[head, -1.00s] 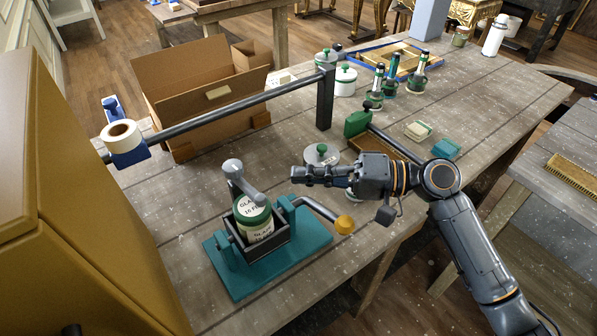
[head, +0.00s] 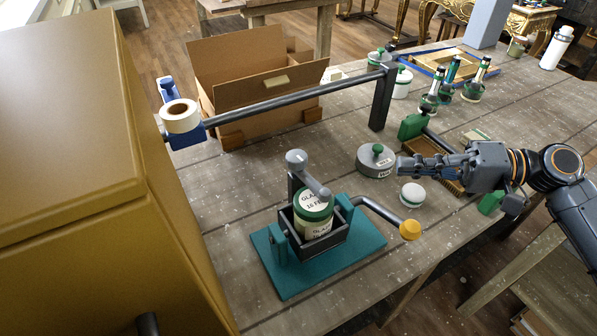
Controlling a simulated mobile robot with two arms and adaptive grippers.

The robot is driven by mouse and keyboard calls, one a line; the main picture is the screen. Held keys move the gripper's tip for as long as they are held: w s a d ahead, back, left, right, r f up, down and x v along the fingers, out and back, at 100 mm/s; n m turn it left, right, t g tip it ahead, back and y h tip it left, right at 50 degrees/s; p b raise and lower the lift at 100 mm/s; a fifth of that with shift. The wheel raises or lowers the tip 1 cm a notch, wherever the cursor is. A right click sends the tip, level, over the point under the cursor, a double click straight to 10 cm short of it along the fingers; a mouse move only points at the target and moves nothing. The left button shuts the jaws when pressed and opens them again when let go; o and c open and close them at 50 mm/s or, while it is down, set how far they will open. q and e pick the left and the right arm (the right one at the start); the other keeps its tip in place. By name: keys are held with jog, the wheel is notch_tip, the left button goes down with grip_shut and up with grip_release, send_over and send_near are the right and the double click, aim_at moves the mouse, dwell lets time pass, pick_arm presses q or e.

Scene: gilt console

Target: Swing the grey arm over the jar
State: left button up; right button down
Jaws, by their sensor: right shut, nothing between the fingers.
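A jar (head: 318,228) with a green-rimmed, labelled lid stands upright in a dark open box on a teal base (head: 352,252). The grey arm (head: 313,181) runs from a round grey knob at its post, behind the jar, forward over the jar's lid. Whether it touches the lid I cannot tell. A bent grey crank with a yellow knob (head: 410,229) sticks out to the right of the holder. My right gripper (head: 404,167) is shut and empty, to the right of the grey arm and apart from it. My left gripper is not in view.
A grey lidded pot (head: 376,161) and a small white jar (head: 412,195) stand close to my right gripper. A rail (head: 290,101) with a tape roll (head: 180,116) crosses behind the holder. A mustard cabinet (head: 85,180) blocks the left. The table left of the holder is clear.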

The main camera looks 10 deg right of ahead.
jog(key=p, duration=0.4)
send_near(308, 175)
jog(key=w, duration=0.4)
jog(key=a, duration=0.1)
jog(key=s+a+f+p, duration=0.1)
jog(key=a, duration=0.1)
jog(key=s+a+p, duration=0.1)
jog(key=shift+s+a+f, duration=0.2)
jog(key=shift+a, duration=0.2)
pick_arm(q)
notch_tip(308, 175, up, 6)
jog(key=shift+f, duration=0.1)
pick_arm(e)
jog(key=shift+f, duration=0.1)
